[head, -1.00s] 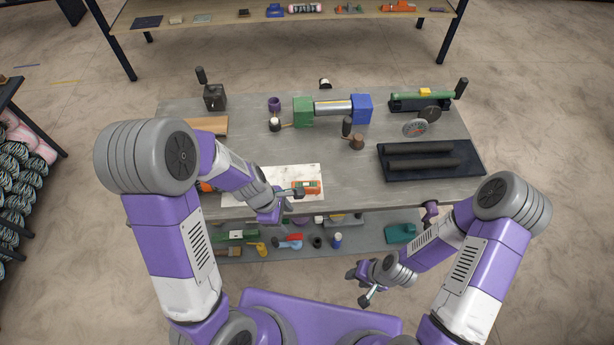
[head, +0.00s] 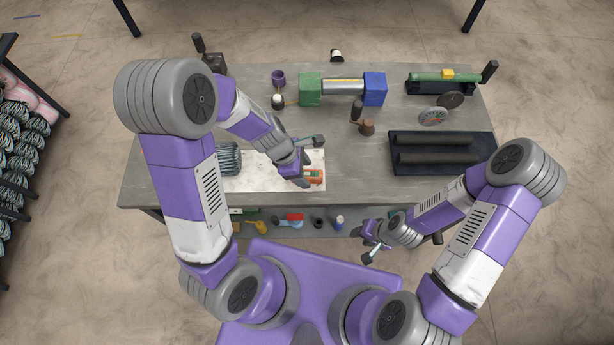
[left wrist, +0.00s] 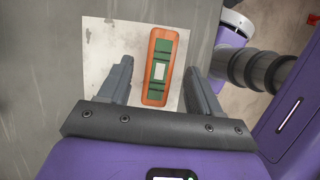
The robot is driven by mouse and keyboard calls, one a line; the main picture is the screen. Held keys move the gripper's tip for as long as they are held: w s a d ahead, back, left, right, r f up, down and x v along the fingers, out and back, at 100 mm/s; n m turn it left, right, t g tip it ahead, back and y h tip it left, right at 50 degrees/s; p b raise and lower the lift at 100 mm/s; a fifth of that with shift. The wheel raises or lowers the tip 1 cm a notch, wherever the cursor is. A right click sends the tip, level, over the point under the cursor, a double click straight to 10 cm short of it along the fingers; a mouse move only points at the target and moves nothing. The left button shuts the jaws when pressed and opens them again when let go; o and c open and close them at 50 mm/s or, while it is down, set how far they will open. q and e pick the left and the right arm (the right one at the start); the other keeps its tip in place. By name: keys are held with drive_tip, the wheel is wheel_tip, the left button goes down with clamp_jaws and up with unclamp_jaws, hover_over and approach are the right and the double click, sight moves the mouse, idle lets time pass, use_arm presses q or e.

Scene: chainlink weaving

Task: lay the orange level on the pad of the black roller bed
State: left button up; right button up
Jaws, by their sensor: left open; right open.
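The orange level (left wrist: 149,92) has a green middle with a pale window. In the left wrist view it lies on a stained white sheet, between the fingers of my open left gripper (left wrist: 160,66). In the head view my left gripper (head: 308,163) is over the level and hides much of it; an orange end (head: 316,181) shows. I cannot tell whether the fingers touch it. The black roller bed (head: 440,149) lies at the table's right, with two dark rollers lengthwise. I cannot make out its pad. My right gripper (head: 367,243) is open and empty, by the table's front edge.
The white sheet (head: 255,178) lies at the front left of the grey table (head: 350,180). A green and blue block fixture (head: 343,87), a purple cup (head: 278,77) and a dial (head: 432,116) stand behind. The table between sheet and roller bed is clear.

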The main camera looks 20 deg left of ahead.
sight(307, 172)
use_arm(q)
drive_tip(key=x, duration=0.2)
drive_tip(key=shift+f+b, duration=0.35)
drive_tip(key=shift+b, duration=0.05)
drive_tip(key=shift+d+r, duration=0.1)
use_arm(e)
drive_tip(key=shift+f, duration=0.65)
use_arm(q)
drive_tip(key=c, duration=1.1)
use_arm(e)
drive_tip(key=shift+w, duration=0.1)
use_arm(q)
drive_tip(key=shift+r, duration=0.1)
